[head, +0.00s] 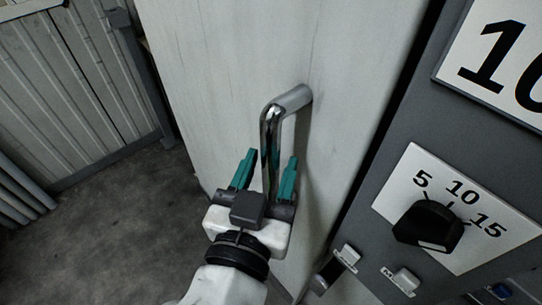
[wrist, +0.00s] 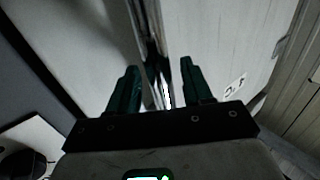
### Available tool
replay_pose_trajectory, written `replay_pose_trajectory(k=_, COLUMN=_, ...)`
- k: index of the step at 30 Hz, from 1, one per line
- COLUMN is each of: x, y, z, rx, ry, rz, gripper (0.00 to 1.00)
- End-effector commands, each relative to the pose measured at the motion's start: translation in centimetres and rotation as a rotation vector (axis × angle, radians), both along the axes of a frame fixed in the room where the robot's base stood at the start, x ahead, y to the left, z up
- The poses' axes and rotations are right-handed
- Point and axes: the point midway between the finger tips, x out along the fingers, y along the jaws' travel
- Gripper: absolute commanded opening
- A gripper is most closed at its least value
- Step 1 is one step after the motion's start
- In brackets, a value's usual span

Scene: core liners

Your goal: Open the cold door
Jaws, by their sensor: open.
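The cold door (head: 215,75) is a pale, lightly streaked panel filling the middle of the head view. A chrome bar handle (head: 271,125) stands out from it, its upper end bent back to the panel. My gripper (head: 269,165) has its two teal fingers apart, one on each side of the handle's upright bar. In the wrist view my gripper (wrist: 160,78) also shows open, with the shiny handle bar (wrist: 158,75) between the fingers. I cannot tell whether either finger touches the bar. The handle's lower end is hidden behind my gripper.
A dark grey panel (head: 400,140) with a black dial (head: 428,226) marked 5, 10 and 15 and small labelled switches (head: 347,256) stands right of the door. Pale ribbed wall panels (head: 75,85) are at left. The dark concrete floor (head: 110,235) at lower left is clear.

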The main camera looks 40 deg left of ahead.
Motion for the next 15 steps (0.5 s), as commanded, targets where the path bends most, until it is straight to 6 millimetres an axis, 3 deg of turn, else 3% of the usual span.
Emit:
replay_pose_trajectory(k=13, x=0.97, y=0.50, z=-0.07, rx=0.000, ry=0.001, rz=0.000, gripper=0.50)
replay_pose_trajectory(k=15, x=0.96, y=0.49, z=-0.06, rx=0.000, ry=0.001, rz=0.000, gripper=0.43)
